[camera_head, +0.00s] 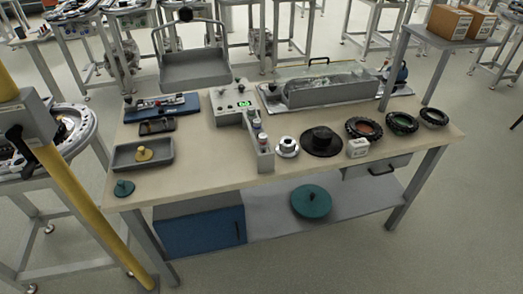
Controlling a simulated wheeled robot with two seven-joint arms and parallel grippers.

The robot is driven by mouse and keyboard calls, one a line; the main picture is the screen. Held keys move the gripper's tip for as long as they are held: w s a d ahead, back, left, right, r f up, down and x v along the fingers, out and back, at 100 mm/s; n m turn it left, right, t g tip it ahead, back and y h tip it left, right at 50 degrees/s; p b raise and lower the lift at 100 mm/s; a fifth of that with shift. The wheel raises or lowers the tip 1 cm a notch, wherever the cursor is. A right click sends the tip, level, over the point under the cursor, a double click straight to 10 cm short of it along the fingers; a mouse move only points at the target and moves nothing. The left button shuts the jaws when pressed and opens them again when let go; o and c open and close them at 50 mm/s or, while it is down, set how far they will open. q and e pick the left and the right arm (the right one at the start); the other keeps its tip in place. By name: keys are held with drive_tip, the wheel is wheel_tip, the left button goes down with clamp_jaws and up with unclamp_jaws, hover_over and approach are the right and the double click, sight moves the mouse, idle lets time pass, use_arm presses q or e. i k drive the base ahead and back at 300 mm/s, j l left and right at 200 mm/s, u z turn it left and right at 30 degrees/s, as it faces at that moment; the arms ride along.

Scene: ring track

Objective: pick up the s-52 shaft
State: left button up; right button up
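No label that reads s-52 is legible, so I cannot tell which part is the s-52 shaft. A yellow knobbed part (144,154) stands in a shallow grey tray (126,163) at the left of the workbench. A small teal part with an upright stem (124,188) stands on the bench's front left corner. A larger teal disc with a stem (311,202) lies on the lower shelf. A white and dark round part (287,147) and a black disc with a raised hub (321,141) sit near the bench's front middle. Neither of my grippers shows.
The workbench (220,167) also holds a grey device with a green display (241,106), a long grey trough (333,91) and several dark rings (364,128) at right. A yellow post (77,206) stands close at left. The floor in front is clear.

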sight(263, 144)
drive_tip(key=i+l+u, duration=0.1)
drive_tip(key=l, duration=0.35)
drive_tip(key=i+l+u, duration=0.15)
drive_tip(key=l, duration=0.25)
drive_tip(key=i+l+u, duration=0.1)
drive_tip(key=l, duration=0.4)
drive_tip(key=i+l+u, duration=0.1)
drive_tip(key=l, duration=0.35)
drive_tip(key=i+l+u, duration=0.15)
drive_tip(key=l, duration=0.35)
drive_tip(key=i, duration=0.05)
